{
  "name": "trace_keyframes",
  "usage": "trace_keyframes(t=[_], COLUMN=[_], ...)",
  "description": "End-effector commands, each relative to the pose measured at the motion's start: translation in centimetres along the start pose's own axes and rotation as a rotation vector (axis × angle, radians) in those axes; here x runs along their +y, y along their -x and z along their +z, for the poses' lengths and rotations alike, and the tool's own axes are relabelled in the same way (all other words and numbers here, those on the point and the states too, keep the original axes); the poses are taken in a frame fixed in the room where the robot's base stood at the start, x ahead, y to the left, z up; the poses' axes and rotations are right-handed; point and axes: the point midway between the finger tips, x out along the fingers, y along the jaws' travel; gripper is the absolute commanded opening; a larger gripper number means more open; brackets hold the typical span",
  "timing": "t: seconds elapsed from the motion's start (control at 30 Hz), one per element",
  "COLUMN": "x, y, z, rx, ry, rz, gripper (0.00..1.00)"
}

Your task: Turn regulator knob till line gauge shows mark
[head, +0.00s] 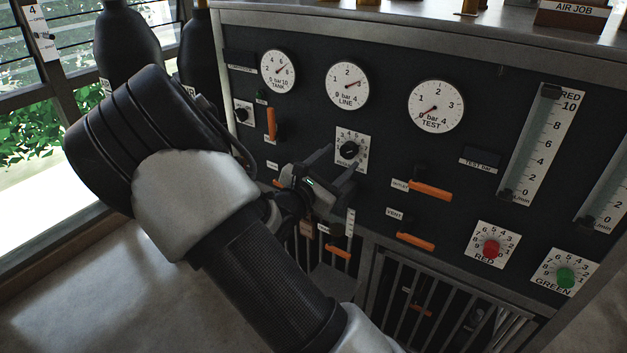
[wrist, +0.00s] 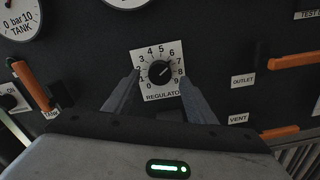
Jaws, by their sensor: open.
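The regulator knob (head: 349,149) is black and round, on a white numbered plate low in the middle of the dark panel. In the wrist view the knob (wrist: 160,72) is centred, its pale pointer line aimed to the right, around 7. My gripper (head: 338,167) is open in front of the knob, with one finger on each side of it in the wrist view (wrist: 159,82). I cannot tell that either finger touches it. The line gauge (head: 347,85) is above; its needle points up and right, past 2. A reddish tint shows near the needle; I cannot make out the mark clearly.
The tank gauge (head: 278,71) and test gauge (head: 436,105) flank the line gauge. Orange handles stick out nearby: one at left (head: 271,124), outlet (head: 430,190) and vent (head: 415,241). Red (head: 491,247) and green (head: 565,278) knobs sit lower right. Dark cylinders (head: 128,45) stand at left.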

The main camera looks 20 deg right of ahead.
Motion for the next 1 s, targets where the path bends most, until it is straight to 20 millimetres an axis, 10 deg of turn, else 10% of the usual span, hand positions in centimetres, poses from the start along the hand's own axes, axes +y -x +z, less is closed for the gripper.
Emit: trace_keyframes(t=[0.5,1.0], x=[0.2,0.0], y=[12.0,14.3], z=[0.1,0.0], rx=[0.003,0.001], ry=[0.000,0.000], rz=[0.004,-0.001], gripper=[0.51,0.51])
